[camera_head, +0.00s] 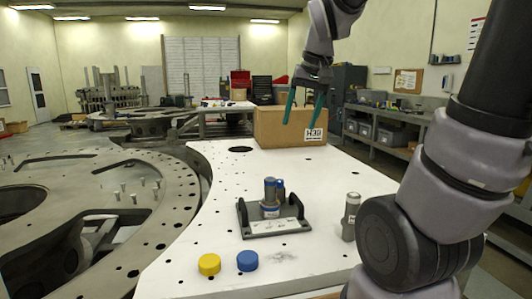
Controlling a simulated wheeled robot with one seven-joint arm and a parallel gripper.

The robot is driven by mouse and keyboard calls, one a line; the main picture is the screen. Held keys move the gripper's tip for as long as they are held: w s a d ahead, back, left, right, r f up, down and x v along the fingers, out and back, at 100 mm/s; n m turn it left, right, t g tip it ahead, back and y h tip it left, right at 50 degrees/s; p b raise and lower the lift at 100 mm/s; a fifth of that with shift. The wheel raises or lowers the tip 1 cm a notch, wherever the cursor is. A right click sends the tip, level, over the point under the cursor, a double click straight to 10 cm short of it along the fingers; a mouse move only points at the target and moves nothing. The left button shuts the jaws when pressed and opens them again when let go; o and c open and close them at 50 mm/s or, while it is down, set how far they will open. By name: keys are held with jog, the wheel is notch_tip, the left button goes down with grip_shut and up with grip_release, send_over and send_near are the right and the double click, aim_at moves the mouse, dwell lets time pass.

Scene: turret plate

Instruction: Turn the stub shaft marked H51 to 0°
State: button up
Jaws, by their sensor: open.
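A dark grey fixture (272,226) with two end handles and a pale marked strip lies on the white plate. A short upright shaft (270,198) with a blue top and a grey lower part stands at the fixture, with another dark blue piece close behind it on the right. I cannot read H51 on anything, nor tell the shaft's angle. My gripper (302,115) is high above the back of the plate, fingers pointing down, open and empty. Its teal fingers appear in front of a cardboard box (277,130), well above and behind the fixture.
The box carries a label that seems to read H30. A grey cylinder (350,217) stands right of the fixture beside my arm. A yellow cap (209,264) and a blue cap (247,260) lie near the front. The white plate (225,185) is clear between fixture and box.

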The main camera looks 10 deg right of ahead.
jog(key=w+a+f+n+g, duration=0.1)
jog(key=w+a+f+g, duration=0.1)
jog(key=w+f, duration=0.45)
jog(key=n+g+h, duration=0.1)
jog(key=n+g, duration=0.1)
send_over(270, 179)
notch_tip(270, 179, down, 6)
jog(key=shift+w+d+r, duration=0.1)
jog(key=shift+w+r, duration=0.05)
jog(key=shift+f, duration=4.5)
jog(key=shift+c, duration=0.3)
jog(key=c, duration=1)
jog(key=shift+m, duration=0.3)
